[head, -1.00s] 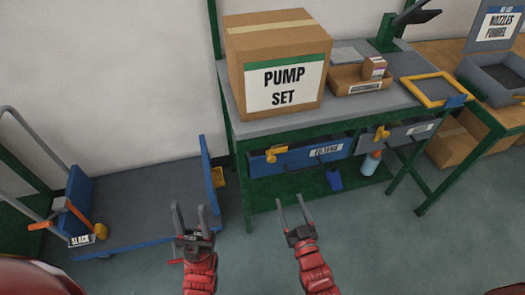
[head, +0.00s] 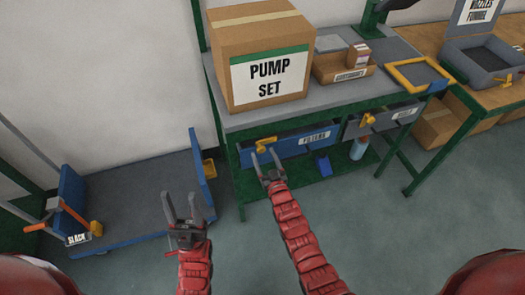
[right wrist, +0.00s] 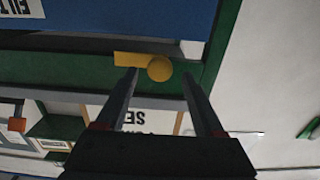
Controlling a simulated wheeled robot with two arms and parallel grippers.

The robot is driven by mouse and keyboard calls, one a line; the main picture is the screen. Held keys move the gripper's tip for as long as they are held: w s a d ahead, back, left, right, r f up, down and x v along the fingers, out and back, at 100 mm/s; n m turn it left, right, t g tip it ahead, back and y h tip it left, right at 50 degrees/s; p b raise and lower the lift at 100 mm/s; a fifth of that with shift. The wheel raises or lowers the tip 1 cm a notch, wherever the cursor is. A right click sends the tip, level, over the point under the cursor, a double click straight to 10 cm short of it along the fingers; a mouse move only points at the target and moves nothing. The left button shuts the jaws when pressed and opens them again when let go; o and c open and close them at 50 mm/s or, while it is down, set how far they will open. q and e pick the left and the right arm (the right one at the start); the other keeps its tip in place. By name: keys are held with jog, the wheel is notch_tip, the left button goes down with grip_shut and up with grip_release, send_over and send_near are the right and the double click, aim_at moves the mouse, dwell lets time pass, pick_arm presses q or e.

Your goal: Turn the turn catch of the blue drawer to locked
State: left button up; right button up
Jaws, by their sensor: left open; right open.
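The blue drawer (head: 304,146) with a white label sits under the bench top. Its yellow turn catch (head: 266,145) is at the drawer's left end. In the right wrist view the catch (right wrist: 145,65) shows as a round knob with a flat bar, near the fingertips. My right gripper (head: 267,158) is open and just in front of the catch, its fingers pointing at it. In the right wrist view the fingers (right wrist: 158,76) lie on either side of the knob area; contact cannot be told.
A grey drawer (head: 384,119) with its own yellow catch is to the right. A large PUMP SET box (head: 268,75) stands on the bench above. The blue cart (head: 130,205) is at the left. A blue bottle (head: 358,149) stands on the lower shelf.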

jog(key=shift+x, duration=1)
jog(key=shift+c, duration=0.2)
grip_shut()
dwell(0.6)
